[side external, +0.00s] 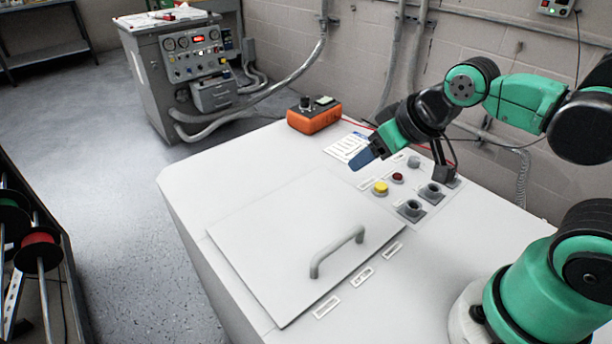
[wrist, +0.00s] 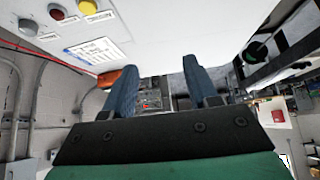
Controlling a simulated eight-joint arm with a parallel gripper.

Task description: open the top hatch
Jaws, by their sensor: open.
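The top hatch (side external: 285,235) is a flat white square panel, lying closed on the top of the white cabinet (side external: 215,165) in the side external view. Its grey bar handle (side external: 337,250) stands up near the hatch's right edge. My gripper (side external: 362,160) is over the far part of the cabinet top, beyond the hatch and apart from the handle. In the wrist view its two blue fingers (wrist: 158,80) are spread with nothing between them. The hatch and handle cannot be made out in the wrist view.
A yellow button (side external: 381,188), a red button (side external: 398,177) and grey sockets (side external: 411,209) stand up right of my gripper. An orange device (side external: 314,116) sits at the far edge near a paper sheet (side external: 346,146). The space above the hatch is clear.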

